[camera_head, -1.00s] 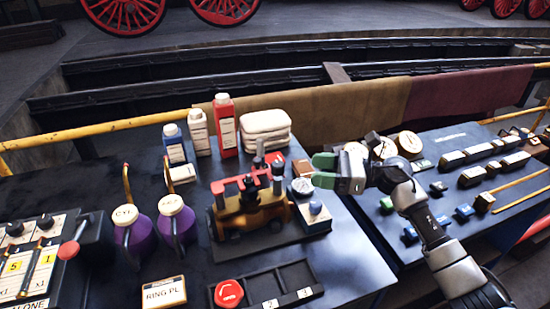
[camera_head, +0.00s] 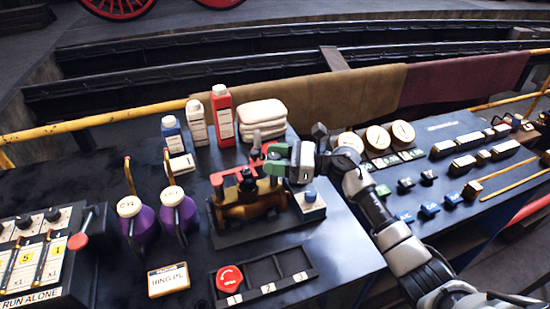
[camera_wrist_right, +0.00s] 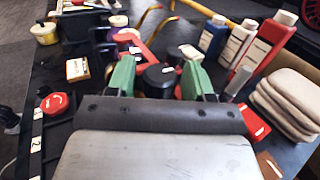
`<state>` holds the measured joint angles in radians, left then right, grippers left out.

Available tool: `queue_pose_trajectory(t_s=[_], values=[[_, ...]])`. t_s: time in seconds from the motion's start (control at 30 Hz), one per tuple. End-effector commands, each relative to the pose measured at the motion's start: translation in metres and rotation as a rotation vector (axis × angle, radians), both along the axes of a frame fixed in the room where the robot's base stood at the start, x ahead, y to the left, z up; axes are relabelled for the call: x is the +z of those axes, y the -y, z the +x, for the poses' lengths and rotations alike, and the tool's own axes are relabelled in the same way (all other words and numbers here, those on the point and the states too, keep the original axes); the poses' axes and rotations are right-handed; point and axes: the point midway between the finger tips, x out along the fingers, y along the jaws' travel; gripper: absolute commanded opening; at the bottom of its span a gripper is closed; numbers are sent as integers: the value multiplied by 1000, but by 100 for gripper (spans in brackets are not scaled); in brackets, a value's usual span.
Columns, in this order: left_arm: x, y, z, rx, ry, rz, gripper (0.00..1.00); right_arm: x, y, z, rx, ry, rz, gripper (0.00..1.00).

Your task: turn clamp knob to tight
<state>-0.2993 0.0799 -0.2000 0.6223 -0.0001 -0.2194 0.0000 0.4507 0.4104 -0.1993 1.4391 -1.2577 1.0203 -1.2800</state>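A brass-brown fixture (camera_head: 245,208) with a red clamp frame (camera_head: 222,178) stands on a dark base at the middle of the bench. My right gripper (camera_head: 274,161) has its green fingers at the fixture's right end. In the right wrist view, a round black knob (camera_wrist_right: 160,78) with a small pale mark shows between the fingers of the gripper (camera_wrist_right: 157,82). The fingers are apart, one on each side of the knob; contact is not clear. Part of the red clamp frame (camera_wrist_right: 153,46) shows behind the knob. My left gripper is not in view.
A small box with a blue knob (camera_head: 310,195) stands close to the right of the fixture. Red (camera_head: 222,118), white (camera_head: 196,123) and blue (camera_head: 172,140) bottles and folded cloths (camera_head: 262,118) stand behind. A tray (camera_head: 284,265) with a red knob lies in front.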

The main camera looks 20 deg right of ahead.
Motion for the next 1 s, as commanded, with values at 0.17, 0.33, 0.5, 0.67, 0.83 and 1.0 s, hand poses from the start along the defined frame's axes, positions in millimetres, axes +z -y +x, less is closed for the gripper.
queue_pose_trajectory(t_s=[0.17, 0.33, 0.5, 0.67, 0.83, 1.0], values=[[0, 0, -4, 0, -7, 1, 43, 0, 0, 0, 0, 0, 0, 24], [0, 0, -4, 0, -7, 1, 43, 0, 0, 0, -1, 0, 0, 10], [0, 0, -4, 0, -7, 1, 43, 0, 0, 0, -22, -1, 0, 10], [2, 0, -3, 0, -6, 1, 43, -1, 0, -1, -83, -3, -3, 10], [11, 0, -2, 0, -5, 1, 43, 1, 0, -2, -201, -4, -4, 10], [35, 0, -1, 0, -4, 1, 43, 5, -1, -2, -355, -7, -2, 10]])
